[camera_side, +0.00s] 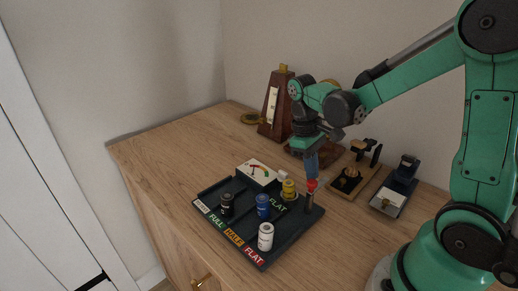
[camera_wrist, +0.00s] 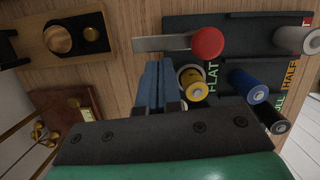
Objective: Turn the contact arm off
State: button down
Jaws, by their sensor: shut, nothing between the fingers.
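The contact arm shows in the wrist view as a grey metal strip (camera_wrist: 160,43) with a round red knob (camera_wrist: 207,44) at its right end. In the side view the red knob (camera_side: 311,185) is at the right edge of the dark tester tray (camera_side: 275,246). My gripper (camera_side: 312,174) points down with its blue fingers at the knob; contact cannot be told. In the wrist view my gripper (camera_wrist: 158,66) is shut and empty, just below the strip and left of the knob. A yellow battery (camera_side: 289,190) stands beside the arm, near a white meter (camera_side: 257,172).
Black (camera_side: 227,204), blue (camera_side: 263,206) and white (camera_side: 265,237) batteries stand on the tray by its coloured labels. A wooden stand with brass parts (camera_side: 347,182) and a dark device (camera_side: 400,185) lie to the right. A metronome (camera_side: 277,105) stands behind. The left tabletop is clear.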

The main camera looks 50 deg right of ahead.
jog(key=shift+s+a, duration=0.5)
jog(key=shift+a, duration=0.1)
jog(key=w, duration=0.4)
jog(key=shift+w+d, duration=0.1)
jog(key=shift+w, duration=0.1)
jog(key=v, duration=1)
jog(key=s+a+f+t, duration=0.2)
jog(key=s+a+t, duration=0.3)
jog(key=t, duration=0.5)
jog(key=shift+s+a+f+m, duration=0.35)
jog(key=shift+a+f+m, duration=0.05)
jog(key=shift+a, duration=0.3)
